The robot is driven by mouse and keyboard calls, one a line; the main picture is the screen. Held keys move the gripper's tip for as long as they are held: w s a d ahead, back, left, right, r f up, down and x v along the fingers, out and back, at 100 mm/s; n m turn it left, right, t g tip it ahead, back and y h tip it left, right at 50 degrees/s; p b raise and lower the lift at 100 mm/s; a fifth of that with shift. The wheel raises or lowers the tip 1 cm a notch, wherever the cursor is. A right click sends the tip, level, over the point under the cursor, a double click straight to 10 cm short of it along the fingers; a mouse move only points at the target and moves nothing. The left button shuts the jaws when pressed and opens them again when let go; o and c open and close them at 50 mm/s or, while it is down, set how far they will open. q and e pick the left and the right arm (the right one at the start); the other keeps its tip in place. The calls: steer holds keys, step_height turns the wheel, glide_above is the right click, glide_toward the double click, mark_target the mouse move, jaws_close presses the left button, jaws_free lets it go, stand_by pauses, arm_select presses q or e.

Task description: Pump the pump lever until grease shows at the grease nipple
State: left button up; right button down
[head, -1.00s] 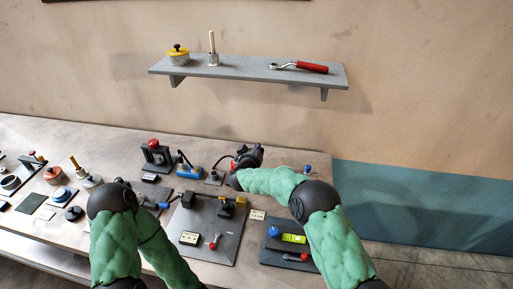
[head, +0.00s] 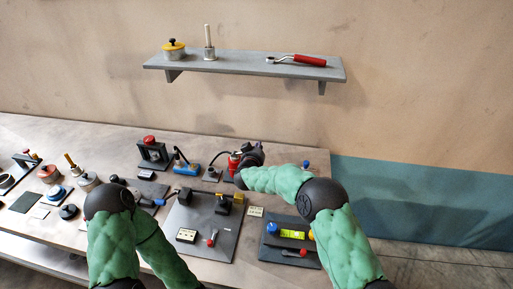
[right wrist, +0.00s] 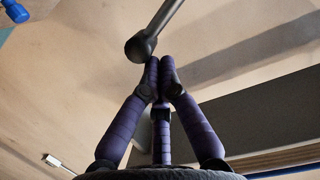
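A red pump (head: 233,161) stands at the back of the bench in the head view, partly hidden by my right gripper (head: 256,150). A black hose curves from it to a small grey block (head: 212,174) on the left; the grease nipple is too small to make out. In the right wrist view, a grey rod with a rounded dark end (right wrist: 141,47), probably the pump lever, comes down from the top. My right gripper's purple fingers (right wrist: 160,64) are together at the tips, close beside that end; I cannot tell whether they touch. My left gripper is out of view.
A grey plate with a black-and-yellow fixture (head: 210,230) lies in front of the pump. A dark panel with a green level (head: 292,234) is to its right. A blue device (head: 187,168) and a red-topped press (head: 152,150) stand left. A wall shelf (head: 240,66) hangs above.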

arm_select(q)
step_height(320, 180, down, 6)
steer(key=b, duration=0.6)
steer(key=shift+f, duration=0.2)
arm_select(e)
step_height(320, 180, down, 6)
steer(key=d+m+y, duration=0.1)
steer(key=d+m, duration=0.1)
steer(key=shift+s+d+r+m, duration=0.15)
steer(key=shift+s+r+m, duration=0.1)
steer(key=shift+m, duration=0.15)
steer(key=shift+f, duration=0.1)
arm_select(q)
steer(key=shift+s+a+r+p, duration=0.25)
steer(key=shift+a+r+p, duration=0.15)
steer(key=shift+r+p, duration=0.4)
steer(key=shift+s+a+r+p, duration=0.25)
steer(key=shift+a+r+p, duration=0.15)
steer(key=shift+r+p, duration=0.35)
arm_select(e)
steer(key=s+r, duration=0.6)
steer(key=s, duration=0.4)
steer(key=shift+r, duration=0.15)
